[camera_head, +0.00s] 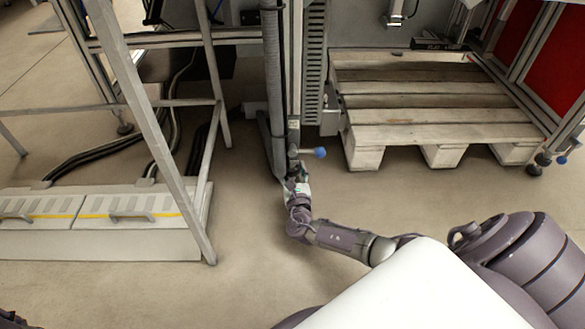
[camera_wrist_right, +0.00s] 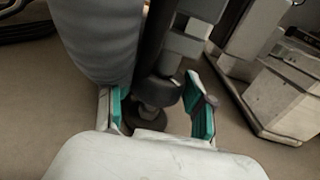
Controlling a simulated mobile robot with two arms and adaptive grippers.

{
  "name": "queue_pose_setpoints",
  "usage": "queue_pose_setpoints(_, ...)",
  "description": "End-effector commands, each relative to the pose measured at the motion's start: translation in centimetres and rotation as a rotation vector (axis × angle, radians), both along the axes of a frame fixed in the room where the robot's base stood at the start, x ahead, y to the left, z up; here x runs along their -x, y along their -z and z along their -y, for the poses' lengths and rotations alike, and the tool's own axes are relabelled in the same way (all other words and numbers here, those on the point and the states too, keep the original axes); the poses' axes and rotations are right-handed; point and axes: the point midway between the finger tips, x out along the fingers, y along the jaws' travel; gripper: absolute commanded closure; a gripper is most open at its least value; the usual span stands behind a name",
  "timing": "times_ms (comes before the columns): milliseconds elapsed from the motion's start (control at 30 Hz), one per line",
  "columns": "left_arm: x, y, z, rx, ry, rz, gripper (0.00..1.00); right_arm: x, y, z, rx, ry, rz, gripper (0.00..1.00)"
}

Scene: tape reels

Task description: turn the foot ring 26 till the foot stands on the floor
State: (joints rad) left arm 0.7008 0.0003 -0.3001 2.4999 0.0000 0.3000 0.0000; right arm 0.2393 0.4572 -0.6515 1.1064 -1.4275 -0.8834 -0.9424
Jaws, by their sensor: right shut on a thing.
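The foot ring 26 (camera_wrist_right: 158,93) shows in the right wrist view as a dark collar on a dark upright stem. Below it is a dark round foot (camera_wrist_right: 148,120), partly hidden by my gripper; I cannot tell whether it touches the floor. My right gripper (camera_head: 298,174) is low at the base of the upright frame post in the head view. In the wrist view its teal-padded fingers stand on either side of the ring, shut on it. In the head view the ring and foot are too small or hidden to make out. My left gripper is not in view.
A thick grey ribbed hose (camera_head: 272,85) runs down close beside the post. A blue ball knob (camera_head: 320,153) sticks out just right of my gripper. A wooden pallet (camera_head: 435,134) stands to the right, a white step (camera_head: 100,242) to the left. The floor between is clear.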

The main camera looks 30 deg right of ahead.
Motion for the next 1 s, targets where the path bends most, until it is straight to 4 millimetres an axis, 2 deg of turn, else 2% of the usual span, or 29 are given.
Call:
queue_pose_setpoints(200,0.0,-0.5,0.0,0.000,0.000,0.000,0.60,-0.2,0.1,-0.4,-0.007,0.194,-0.001,0.80)
queue_pose_setpoints(600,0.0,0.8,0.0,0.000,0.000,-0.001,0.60,-0.4,0.2,-0.6,-0.001,0.529,-0.002,0.80)
queue_pose_setpoints(1000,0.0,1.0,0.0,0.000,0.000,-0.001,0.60,-0.5,0.0,-0.6,0.001,0.685,-0.001,0.80)
